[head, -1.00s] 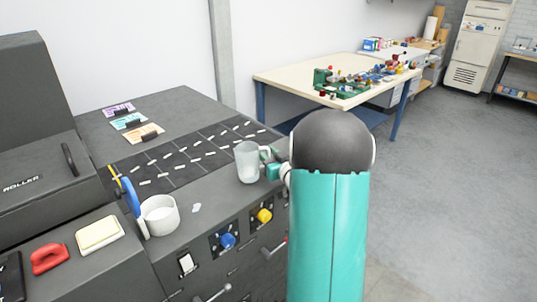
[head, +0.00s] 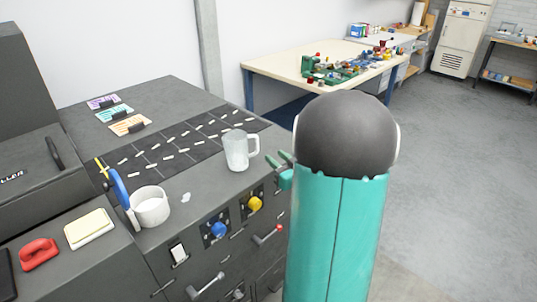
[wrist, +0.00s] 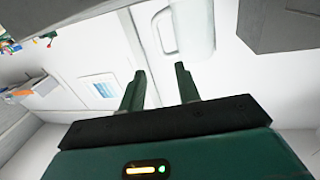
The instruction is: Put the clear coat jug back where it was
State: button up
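The clear coat jug, a frosted see-through jug (head: 236,151), stands upright on the dark grey counter (head: 165,92), just in front of the gridded black mat (head: 135,165). Its handle points right, toward my gripper. My gripper (head: 284,168) is to the right of the handle, apart from it, and its two green fingers are spread with nothing between them. In the wrist view, my gripper (wrist: 162,85) also shows a clear gap between the fingers. The pale jug (wrist: 198,28) with its handle lies beyond the fingertips there. My arm hides part of the counter's right end.
A white cup (head: 150,207) with a blue-handled tool stands left of the jug. Colour cards (head: 120,113) lie at the back. Knobs and levers (head: 268,236) jut from the counter front. A workbench (head: 290,72) with coloured parts stands behind. Floor at right is clear.

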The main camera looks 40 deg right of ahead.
jog(key=w+a+r+g+h, duration=0.25)
jog(key=a+r+g, duration=0.35)
jog(key=a, duration=0.7)
jog(key=s+a+n+g+y, duration=0.1)
jog(key=s+a+g+y, duration=0.1)
jog(key=s+a, duration=0.6)
jog(key=s+a+n+g+y, duration=0.1)
jog(key=s+a+g+y, duration=0.2)
jog(key=s+a, duration=0.6)
jog(key=a+g, duration=0.1)
jog(key=a, duration=0.4)
jog(key=shift+a+r+y, duration=0.25)
jog(key=shift+r+y, duration=0.05)
jog(key=shift+y, duration=0.05)
